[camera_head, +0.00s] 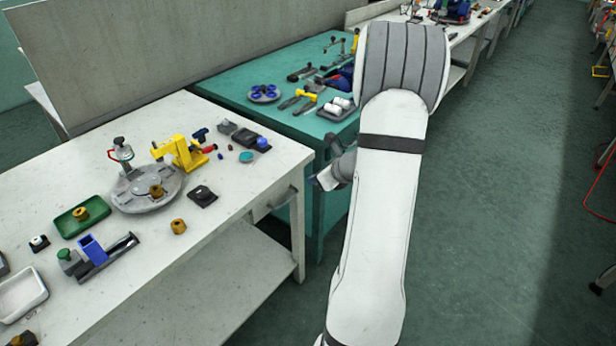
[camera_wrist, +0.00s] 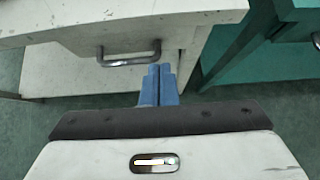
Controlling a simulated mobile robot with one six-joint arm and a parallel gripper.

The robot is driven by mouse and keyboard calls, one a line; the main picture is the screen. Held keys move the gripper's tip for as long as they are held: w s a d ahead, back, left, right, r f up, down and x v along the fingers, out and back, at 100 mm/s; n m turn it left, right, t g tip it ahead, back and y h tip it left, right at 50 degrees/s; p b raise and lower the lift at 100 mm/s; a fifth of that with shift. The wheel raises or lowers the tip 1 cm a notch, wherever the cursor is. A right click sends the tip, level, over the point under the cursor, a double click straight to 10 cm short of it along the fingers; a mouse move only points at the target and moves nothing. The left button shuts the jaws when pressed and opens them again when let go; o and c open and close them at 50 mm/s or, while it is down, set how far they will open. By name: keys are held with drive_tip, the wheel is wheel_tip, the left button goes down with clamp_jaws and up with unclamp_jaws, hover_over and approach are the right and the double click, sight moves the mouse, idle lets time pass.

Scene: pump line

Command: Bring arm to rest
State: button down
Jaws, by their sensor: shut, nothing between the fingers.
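My arm reaches up through the middle of the head view and bends back down behind its upper link. My gripper (camera_wrist: 159,72) shows in the wrist view, its two blue fingers together with nothing between them. It is in front of the white table's edge, near a metal drawer handle (camera_wrist: 129,58). The fingers appear apart from the handle, though the exact gap cannot be told. In the head view the fingers are small and partly hidden by my arm.
The white table (camera_head: 250,185) at left carries a round grey fixture (camera_head: 125,198), a yellow clamp (camera_head: 180,152), a green tray (camera_head: 70,222) and several small parts. A green table (camera_head: 215,83) with tools stands behind it.

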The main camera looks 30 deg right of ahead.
drive_tip(key=shift+s+r, duration=0.25)
drive_tip(key=shift+s, duration=0.15)
drive_tip(key=s+a+r+n+g+y+p, duration=0.1)
drive_tip(key=s+a+r+n+g+p, duration=0.15)
drive_tip(key=a+r+n, duration=0.55)
drive_tip(key=s+a+r+n+g+y+p, duration=0.15)
drive_tip(key=s+a+r+n, duration=0.25)
drive_tip(key=a+n, duration=0.45)
drive_tip(key=s+a+r+n+g+h+p, duration=0.1)
drive_tip(key=s+a+r+n+h, duration=0.2)
drive_tip(key=s+n, duration=0.4)
drive_tip(key=s+a+r+n+g+h+p, duration=0.1)
drive_tip(key=s+a+r+n+h, duration=0.2)
drive_tip(key=s+r+n, duration=0.2)
drive_tip(key=s+n, duration=0.3)
drive_tip(key=shift+a+r, duration=0.3)
drive_tip(key=shift+a, duration=0.05)
